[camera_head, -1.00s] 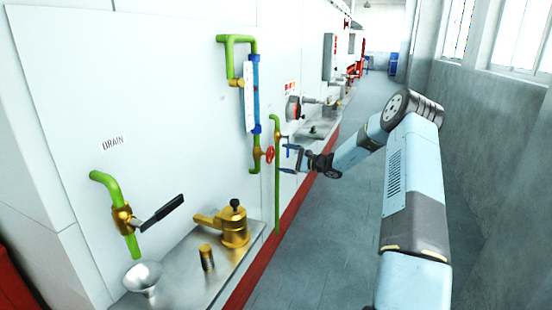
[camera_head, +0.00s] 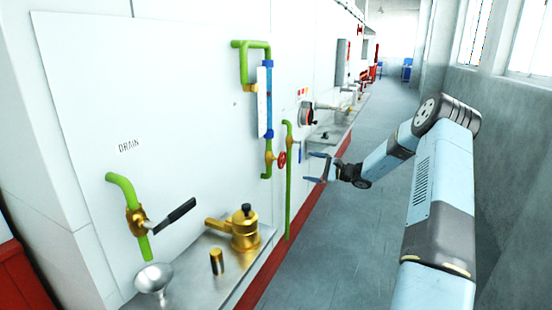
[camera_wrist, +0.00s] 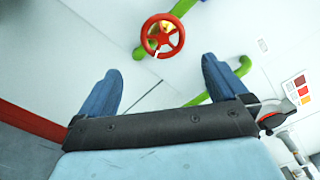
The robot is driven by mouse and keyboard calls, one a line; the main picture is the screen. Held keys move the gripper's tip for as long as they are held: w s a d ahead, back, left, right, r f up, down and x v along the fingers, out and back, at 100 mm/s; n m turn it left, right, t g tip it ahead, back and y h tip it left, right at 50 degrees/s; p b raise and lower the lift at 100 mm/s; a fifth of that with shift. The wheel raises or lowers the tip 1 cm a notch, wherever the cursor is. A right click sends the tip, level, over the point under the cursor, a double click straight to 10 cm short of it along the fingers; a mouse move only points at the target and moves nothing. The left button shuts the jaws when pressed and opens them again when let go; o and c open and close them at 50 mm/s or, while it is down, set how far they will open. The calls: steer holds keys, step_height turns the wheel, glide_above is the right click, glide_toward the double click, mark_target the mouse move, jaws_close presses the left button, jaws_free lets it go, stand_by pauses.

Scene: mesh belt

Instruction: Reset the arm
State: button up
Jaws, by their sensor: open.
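My gripper (camera_head: 312,168) is open and empty, at the end of my bent arm, which reaches toward the white wall panel from the right. In the wrist view its two blue fingers (camera_wrist: 158,88) are spread wide with nothing between them. A red handwheel (camera_wrist: 163,35) lies beyond the fingertips, apart from them. The same red handwheel (camera_head: 281,159) shows in the head view, just left of my gripper on a green pipe with a blue gauge (camera_head: 265,100).
A green drain pipe with a black lever (camera_head: 181,209) hangs over a metal funnel (camera_head: 154,279). A brass valve body (camera_head: 243,229) and a small brass cylinder (camera_head: 217,261) are on the metal shelf. The grey aisle floor (camera_head: 330,240) is clear.

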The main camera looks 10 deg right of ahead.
steer(key=s+a+r+n+g+h, duration=0.3)
steer(key=s+a+r+n+g, duration=0.15)
steer(key=s+a+r, duration=0.5)
steer(key=s+a+r+n+g+h, duration=0.3)
steer(key=s+a+r+n+g, duration=0.25)
steer(key=s, duration=0.75)
steer(key=s+d+r+n+t+h, duration=0.1)
steer(key=s+r+h, duration=0.1)
steer(key=s, duration=0.8)
steer(key=s+d+r+n+t+h, duration=0.1)
steer(key=s+r+n+t+h, duration=0.1)
steer(key=s, duration=0.9)
steer(key=s+d+r+n+t+h, duration=0.1)
steer(key=s+h, duration=0.3)
steer(key=s, duration=0.7)
steer(key=shift+d+r+t+h, duration=0.3)
steer(key=shift+r+t, duration=0.2)
steer(key=shift+r, duration=0.4)
steer(key=shift+a, duration=0.1)
steer(key=shift+c, duration=0.2)
